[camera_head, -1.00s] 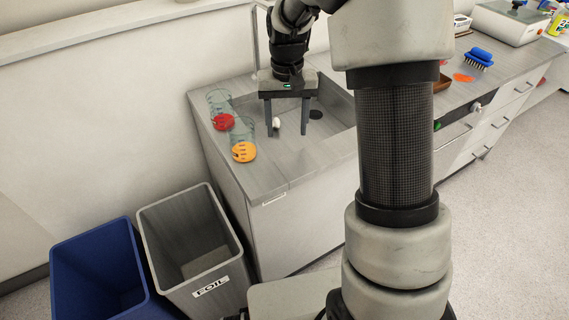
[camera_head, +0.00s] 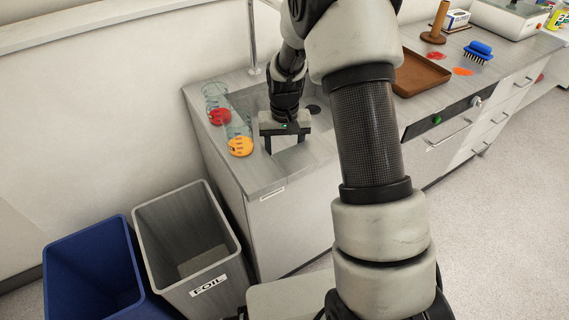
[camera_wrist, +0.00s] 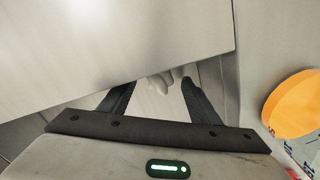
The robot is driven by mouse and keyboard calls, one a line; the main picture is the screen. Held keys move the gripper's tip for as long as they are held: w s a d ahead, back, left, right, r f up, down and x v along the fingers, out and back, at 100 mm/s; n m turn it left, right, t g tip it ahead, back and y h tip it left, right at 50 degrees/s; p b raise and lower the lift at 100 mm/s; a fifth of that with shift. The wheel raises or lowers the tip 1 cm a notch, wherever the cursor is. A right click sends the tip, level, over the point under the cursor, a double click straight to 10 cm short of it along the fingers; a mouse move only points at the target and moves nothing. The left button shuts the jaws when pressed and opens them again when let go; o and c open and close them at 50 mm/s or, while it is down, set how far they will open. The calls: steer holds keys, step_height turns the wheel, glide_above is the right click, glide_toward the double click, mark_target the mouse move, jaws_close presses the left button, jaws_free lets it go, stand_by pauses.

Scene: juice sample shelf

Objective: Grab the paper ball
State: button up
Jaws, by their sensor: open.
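A small white crumpled thing, likely the paper ball (camera_wrist: 158,80), shows in the wrist view between and just beyond my fingertips. A pale flat surface cuts off its upper side. In the head view it is hidden behind my gripper.
A red lid (camera_head: 220,117) and an orange lid (camera_head: 240,146) lie by clear glass vessels (camera_head: 214,94) left of my gripper. A brown tray (camera_head: 421,72), a blue brush (camera_head: 478,53) and a wooden stand (camera_head: 437,22) are at right. A grey foil bin (camera_head: 222,270) and blue bin (camera_head: 62,292) stand below.

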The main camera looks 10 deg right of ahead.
steer(key=shift+f, duration=0.2)
steer(key=shift+c, duration=0.3)
steer(key=c, duration=1.1)
steer(key=shift+o, duration=0.2)
steer(key=shift+r, duration=0.1)
